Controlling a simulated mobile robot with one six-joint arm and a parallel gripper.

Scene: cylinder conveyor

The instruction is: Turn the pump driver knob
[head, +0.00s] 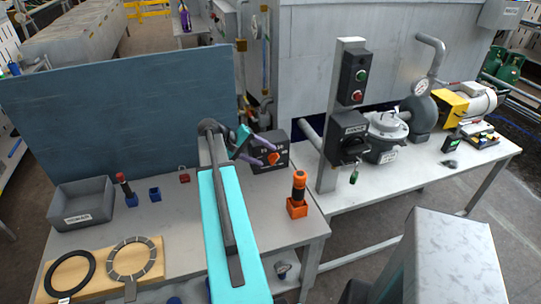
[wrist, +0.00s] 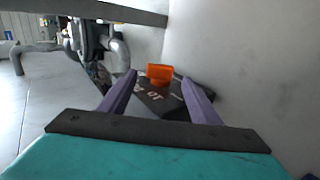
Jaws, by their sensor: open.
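An orange knob (head: 273,158) sits on the front of a dark box (head: 281,145) with white markings, at the back of the left bench. In the wrist view the knob (wrist: 160,74) stands out from the dark face, and white marks show below it. My gripper (head: 267,155) is open, with its purple fingers pointing at the box. In the wrist view the knob lies between the two fingertips (wrist: 160,79), with a gap on each side. I cannot tell whether the tips reach past the knob's face.
A post with a green and red button box (head: 353,78) and a black switch box (head: 349,136) stands right of the knob. An orange-handled tool stands in an orange holder (head: 297,208) in front. A grey bin (head: 82,206) sits far left. A pump (head: 386,135) stands on the right bench.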

